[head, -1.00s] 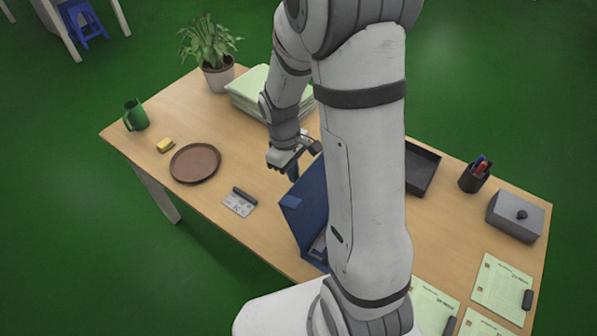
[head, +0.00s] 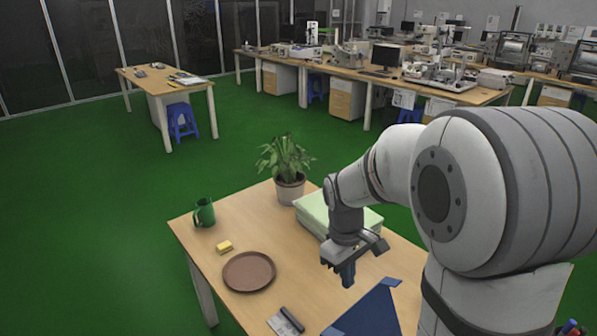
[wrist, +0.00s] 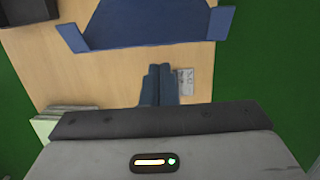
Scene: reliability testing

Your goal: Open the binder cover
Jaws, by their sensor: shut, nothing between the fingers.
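The blue binder (head: 372,314) is on the desk, partly cut off by the picture's bottom edge and hidden by my arm in the head view. Its blue panel, with corner tabs, also shows at the top of the wrist view (wrist: 150,22). The panel looks raised at a slant, but its exact angle is unclear. My gripper (head: 347,281) points down over the desk, just beyond the binder's far edge. In the wrist view its fingers (wrist: 159,72) are together and empty, with bare desk between them and the panel.
A brown round tray (head: 232,286), yellow sponge (head: 224,247), green mug (head: 204,212) and card holder (head: 285,321) lie left. A potted plant (head: 287,163) and paper stack (head: 312,208) stand behind my gripper. Bare desk lies between tray and gripper.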

